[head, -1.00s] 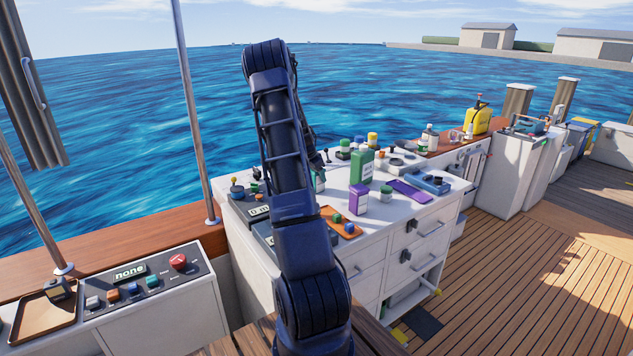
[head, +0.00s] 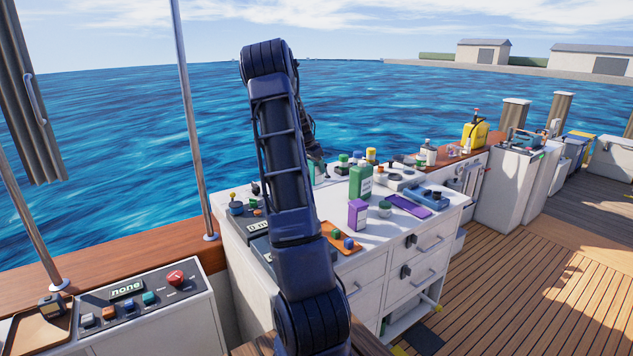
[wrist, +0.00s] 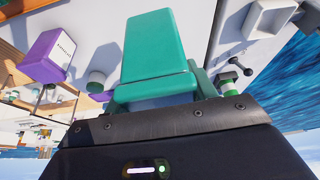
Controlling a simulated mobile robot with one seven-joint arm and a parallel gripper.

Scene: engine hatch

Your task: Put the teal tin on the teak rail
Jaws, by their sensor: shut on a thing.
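A teal tin (wrist: 155,45), a block with rounded edges, fills the top middle of the wrist view. My gripper (wrist: 163,90) is shut on it, with a finger at each side of its near end. In the head view my arm hides most of the gripper (head: 317,155) and tin, over the far side of the white worktop. The teak rail (head: 125,256) is the brown wooden ledge along the boat's side, left of the worktop. It also continues behind the worktop to the right.
The white worktop (head: 385,228) holds a green bottle (head: 360,182), a purple bottle (head: 357,213), an orange tray (head: 345,242) and other small items. A metal post (head: 192,120) rises from the rail. A button panel (head: 140,298) and tan tray (head: 40,328) are at lower left.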

